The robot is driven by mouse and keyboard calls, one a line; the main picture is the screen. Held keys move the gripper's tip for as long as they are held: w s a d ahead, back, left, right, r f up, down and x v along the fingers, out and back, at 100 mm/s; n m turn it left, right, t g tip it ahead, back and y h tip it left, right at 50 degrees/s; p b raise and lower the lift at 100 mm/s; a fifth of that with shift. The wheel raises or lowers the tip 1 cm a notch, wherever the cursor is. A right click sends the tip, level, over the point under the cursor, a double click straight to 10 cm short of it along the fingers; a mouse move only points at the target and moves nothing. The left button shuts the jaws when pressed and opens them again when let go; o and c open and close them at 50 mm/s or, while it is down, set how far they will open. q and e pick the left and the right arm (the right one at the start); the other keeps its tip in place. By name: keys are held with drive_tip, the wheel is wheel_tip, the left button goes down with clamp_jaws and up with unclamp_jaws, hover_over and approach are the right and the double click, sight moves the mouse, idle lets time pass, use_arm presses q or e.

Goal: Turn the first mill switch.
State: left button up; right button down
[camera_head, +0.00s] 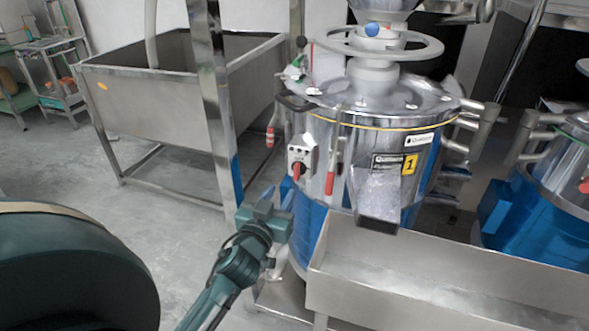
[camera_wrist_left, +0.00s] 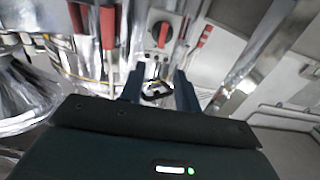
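The first mill (camera_head: 375,130) is a steel drum with a blue lower part and a yellow "1" label. Its switch (camera_head: 297,170) is a red knob on a grey box at the drum's left front. In the left wrist view the red switch knob (camera_wrist_left: 161,34) lies beyond the fingers, apart from them. My left gripper (camera_head: 277,200) is open and empty, a little below and left of the switch. Its two fingers (camera_wrist_left: 158,88) stand apart in the wrist view. My right gripper is in neither view.
A red-handled lever (camera_head: 331,172) hangs just right of the switch. A steel trough (camera_head: 440,275) stands in front of the mill. A steel post (camera_head: 215,100) rises left of it, with a large steel sink (camera_head: 160,105) behind. A second mill (camera_head: 550,210) stands at right.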

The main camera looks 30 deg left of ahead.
sight(295, 168)
use_arm(q)
drive_tip(key=x, duration=1)
drive_tip(key=shift+d, duration=0.1)
drive_tip(key=shift+s, duration=0.1)
drive_tip(key=shift+c, duration=0.2)
clamp_jaws()
